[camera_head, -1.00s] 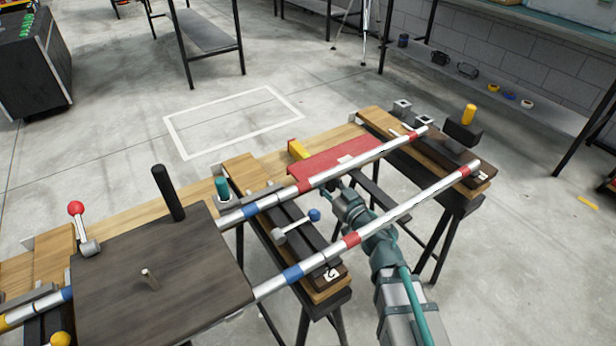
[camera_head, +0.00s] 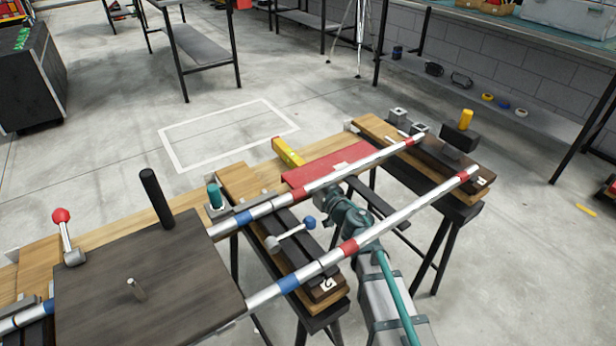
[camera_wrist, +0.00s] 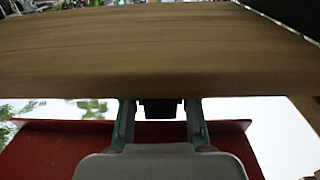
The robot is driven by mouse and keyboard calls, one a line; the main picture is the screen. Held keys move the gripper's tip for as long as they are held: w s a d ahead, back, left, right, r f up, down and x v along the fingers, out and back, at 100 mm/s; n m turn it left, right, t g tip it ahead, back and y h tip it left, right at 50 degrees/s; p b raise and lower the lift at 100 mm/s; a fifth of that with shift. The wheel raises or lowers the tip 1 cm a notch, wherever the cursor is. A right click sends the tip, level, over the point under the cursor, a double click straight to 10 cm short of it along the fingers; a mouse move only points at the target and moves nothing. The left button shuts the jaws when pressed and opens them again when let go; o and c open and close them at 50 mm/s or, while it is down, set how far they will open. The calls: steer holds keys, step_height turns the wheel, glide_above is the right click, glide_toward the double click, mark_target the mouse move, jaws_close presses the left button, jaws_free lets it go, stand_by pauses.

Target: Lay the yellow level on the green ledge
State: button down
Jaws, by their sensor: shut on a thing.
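The yellow level (camera_head: 288,152) shows as a short yellow bar sticking out past the far left corner of the red panel (camera_head: 325,164); the rest of it is hidden. My gripper is hidden in the head view behind the red panel and the rails. In the wrist view, my gripper (camera_wrist: 160,110) has its two fingers on either side of a dark, shadowed end, which appears to be the level's. A wooden plank fills the upper part of that view, and a red surface lies below. I cannot make out a green ledge.
Two silver rails (camera_head: 410,204) with red and blue bands cross above my arm. A dark board (camera_head: 150,285) with a black post (camera_head: 157,198) lies at left. Wooden beams on trestles surround the arm. Open floor lies beyond, with a white outlined rectangle.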

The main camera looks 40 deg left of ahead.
steer(key=shift+f, duration=0.1)
steer(key=c, duration=0.9)
jaws_free()
steer(key=shift+o, duration=0.2)
steer(key=shift+f+b, duration=0.25)
steer(key=shift+b, duration=0.65)
